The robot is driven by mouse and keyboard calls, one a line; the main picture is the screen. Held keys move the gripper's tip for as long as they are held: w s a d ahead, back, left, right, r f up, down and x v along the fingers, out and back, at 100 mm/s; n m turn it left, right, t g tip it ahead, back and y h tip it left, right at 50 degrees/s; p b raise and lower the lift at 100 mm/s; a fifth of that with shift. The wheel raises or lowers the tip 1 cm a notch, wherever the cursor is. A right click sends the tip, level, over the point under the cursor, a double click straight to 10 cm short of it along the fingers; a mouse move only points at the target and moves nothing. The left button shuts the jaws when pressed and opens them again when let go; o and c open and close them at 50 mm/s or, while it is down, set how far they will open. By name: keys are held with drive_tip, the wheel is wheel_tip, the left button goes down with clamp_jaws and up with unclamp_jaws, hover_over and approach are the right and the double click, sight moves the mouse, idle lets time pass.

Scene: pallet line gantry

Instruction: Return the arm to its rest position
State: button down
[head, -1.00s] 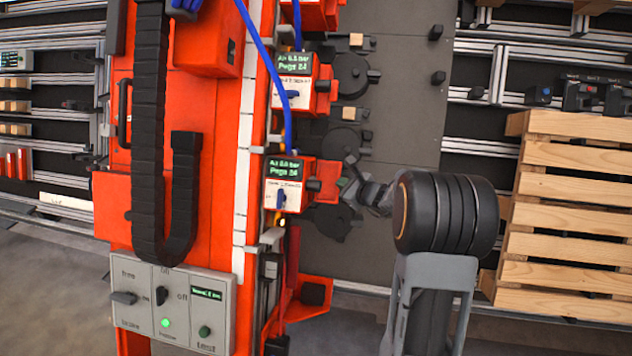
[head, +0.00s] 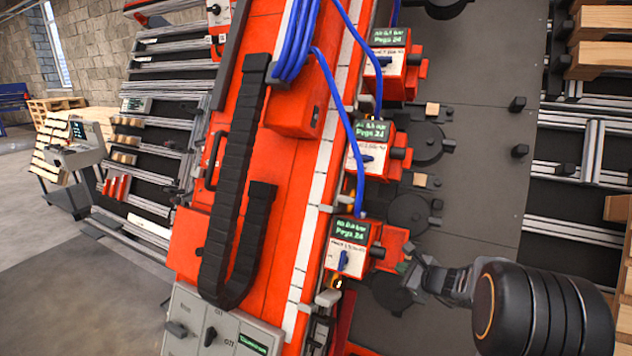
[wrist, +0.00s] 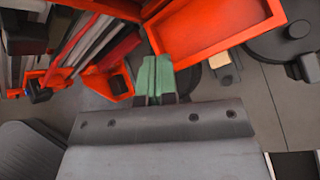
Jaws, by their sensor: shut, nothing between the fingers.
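My gripper (wrist: 155,80) shows in the wrist view with its two green fingers together and nothing between them. In the head view my gripper (head: 405,266) is small and partly hidden by my wrist, near the lower right. It is close to the lowest orange unit with a green display (head: 347,240). I cannot tell whether it touches that unit. In the wrist view an orange open housing (wrist: 215,30) lies just past the fingertips.
Two more orange display units (head: 372,145) stand up the orange gantry (head: 275,180), with blue hoses (head: 330,85) running to them. A dark grey plate (head: 490,180) lies to the right. A control box (head: 215,335) is at the bottom left. Grey floor (head: 70,270) is open at far left.

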drive_tip(key=s+a+n+g+p, duration=0.1)
drive_tip(key=s+a+n+g, duration=0.3)
drive_tip(key=s+n, duration=0.3)
drive_tip(key=s+a+n+g+p, duration=0.1)
drive_tip(key=s+a+n+g, duration=0.4)
drive_tip(key=s, duration=0.3)
drive_tip(key=s+a+r+n+h+p, duration=0.2)
drive_tip(key=s+r+n+h, duration=0.3)
drive_tip(key=s+r+n, duration=0.3)
drive_tip(key=s+n+p, duration=0.1)
drive_tip(key=s+n, duration=0.2)
drive_tip(key=shift+s+r+n+t+h, duration=0.2)
drive_tip(key=shift+s+n+t+h, duration=0.1)
drive_tip(key=shift+n, duration=0.1)
